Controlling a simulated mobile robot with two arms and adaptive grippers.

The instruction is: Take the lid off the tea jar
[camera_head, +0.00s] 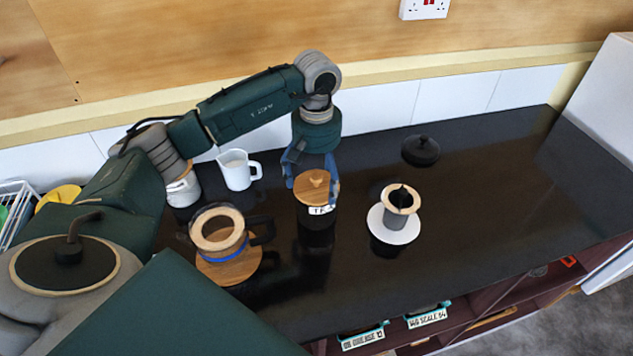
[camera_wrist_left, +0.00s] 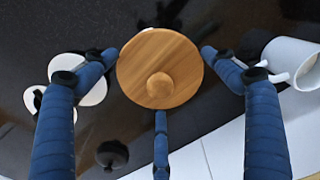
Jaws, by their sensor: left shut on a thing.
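The tea jar (camera_head: 318,222) is dark with a white label and stands on the black counter. Its round wooden lid (camera_head: 314,189) with a small knob is directly above the label; I see no clear gap between lid and jar. My left gripper (camera_head: 313,180) comes down from above, its blue fingers closed around the lid's rim. In the left wrist view the lid (camera_wrist_left: 160,85) fills the space between the fingers (camera_wrist_left: 160,56) and hides most of the jar. My right gripper is not in view.
A glass server with a wooden collar (camera_head: 218,228) stands left of the jar, a white mug (camera_head: 238,172) behind it. Right of the jar are a dripper on a white saucer (camera_head: 394,230) and a black lid (camera_head: 421,150). The counter's right part (camera_head: 500,190) is clear.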

